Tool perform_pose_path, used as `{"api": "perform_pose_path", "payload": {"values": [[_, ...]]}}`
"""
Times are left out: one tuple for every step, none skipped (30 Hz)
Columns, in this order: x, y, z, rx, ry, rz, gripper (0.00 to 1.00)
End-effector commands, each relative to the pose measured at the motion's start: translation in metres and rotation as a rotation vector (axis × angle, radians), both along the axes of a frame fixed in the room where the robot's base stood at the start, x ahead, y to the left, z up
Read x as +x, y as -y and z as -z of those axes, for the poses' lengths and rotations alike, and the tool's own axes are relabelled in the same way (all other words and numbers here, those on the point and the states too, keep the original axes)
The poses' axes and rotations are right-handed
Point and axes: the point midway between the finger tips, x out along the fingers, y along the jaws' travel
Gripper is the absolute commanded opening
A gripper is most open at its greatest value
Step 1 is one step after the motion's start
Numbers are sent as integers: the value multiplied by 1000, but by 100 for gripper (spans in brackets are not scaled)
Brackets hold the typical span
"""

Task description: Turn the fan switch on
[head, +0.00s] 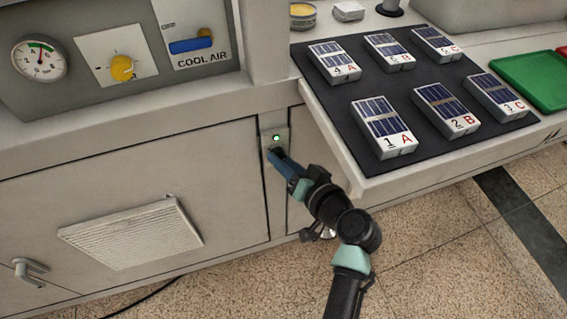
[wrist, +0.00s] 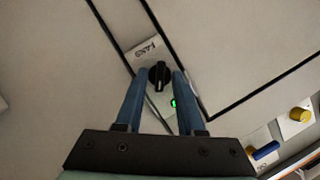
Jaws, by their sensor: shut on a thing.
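The fan switch is a black rotary knob (wrist: 159,75) on a small grey plate (wrist: 142,50) marked FANS, in the wrist view. A green lamp (wrist: 175,103) on the plate is lit; it also shows in the head view (head: 277,138). My gripper (wrist: 160,76) has its two blue fingers on either side of the knob, shut on it. In the head view my gripper (head: 273,154) reaches the plate on the cabinet front just below the lamp and hides the knob. The knob's pointer is too small to read for sure.
A panel above left holds a gauge (head: 39,60), a yellow knob (head: 122,68) and a blue COOL AIR lever (head: 191,45). A ledge with a dark mat (head: 392,90) and several solar-cell blocks juts out right of my arm. A vent (head: 130,233) is lower left.

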Motion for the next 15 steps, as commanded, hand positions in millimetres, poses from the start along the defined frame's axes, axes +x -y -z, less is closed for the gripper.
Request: {"api": "perform_pose_path", "payload": {"values": [[0, 1, 2, 30, -11, 0, 0], [0, 1, 2, 46, -16, 0, 0], [0, 1, 2, 65, -23, -1, 0], [0, 0, 2, 80, -28, -1, 0], [0, 1, 2, 93, -32, -1, 0], [0, 1, 2, 107, -37, -1, 0], [0, 1, 3, 118, -40, -1, 0], [0, 1, 3, 128, -44, -1, 0], [0, 1, 3, 140, -48, -1, 0], [0, 1, 3, 147, -50, -1, 0], [0, 1, 3, 152, -52, -1, 0], [0, 1, 3, 159, -54, -2, 0], [0, 1, 3, 162, -56, -1, 0], [0, 1, 3, 167, -57, -1, 0], [0, 1, 2, 170, -58, -1, 0]]}}
